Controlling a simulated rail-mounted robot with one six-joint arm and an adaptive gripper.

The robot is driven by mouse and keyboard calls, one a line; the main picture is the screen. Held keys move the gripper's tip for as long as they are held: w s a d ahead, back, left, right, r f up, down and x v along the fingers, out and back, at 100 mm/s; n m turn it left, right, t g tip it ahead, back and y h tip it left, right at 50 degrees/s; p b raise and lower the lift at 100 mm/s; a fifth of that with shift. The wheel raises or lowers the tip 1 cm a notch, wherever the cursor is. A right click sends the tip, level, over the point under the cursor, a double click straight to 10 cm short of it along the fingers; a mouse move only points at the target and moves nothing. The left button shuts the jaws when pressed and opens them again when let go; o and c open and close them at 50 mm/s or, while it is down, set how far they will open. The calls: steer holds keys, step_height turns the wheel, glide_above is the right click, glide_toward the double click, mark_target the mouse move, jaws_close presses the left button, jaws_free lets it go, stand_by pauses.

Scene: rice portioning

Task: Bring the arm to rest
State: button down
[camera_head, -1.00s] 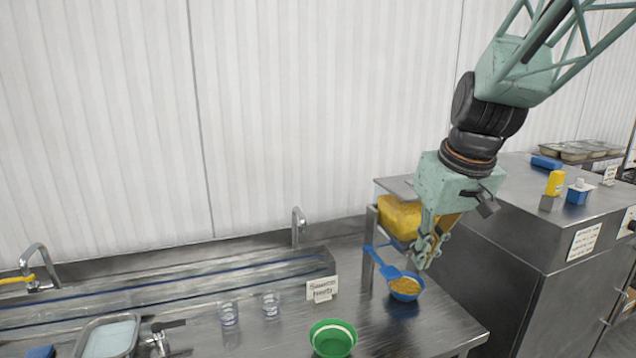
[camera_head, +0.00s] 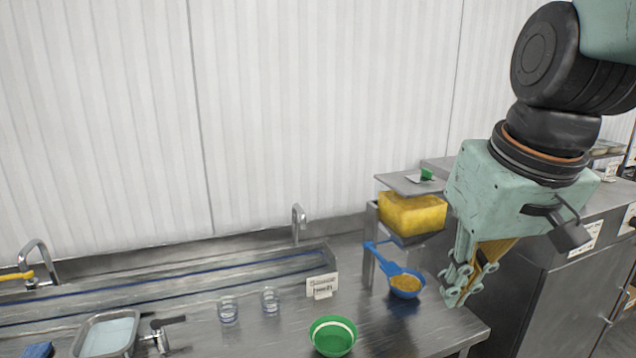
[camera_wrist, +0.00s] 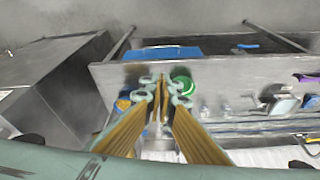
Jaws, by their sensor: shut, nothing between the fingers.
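My gripper (camera_head: 466,287) hangs at the right in the head view, pointing down, shut and empty. The gripper is apart from the scoop. In the wrist view my gripper (camera_wrist: 160,84) shows with its fingertips together above the counter, near the green bowl (camera_wrist: 184,84). The green bowl (camera_head: 333,337) stands at the counter's front in the head view.
Two clear glasses (camera_head: 228,310) stand left of the green bowl, near a small sign (camera_head: 322,287). A steel cabinet (camera_head: 520,290) stands to the right. A tray (camera_head: 105,335) is at the left.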

steer(key=s+f+m+b, duration=0.1)
steer(key=s, duration=1.4)
steer(key=shift+s+d+f+m+h, duration=0.15)
steer(key=shift+d+f+m+h, duration=0.05)
steer(key=shift+d+m+h, duration=0.1)
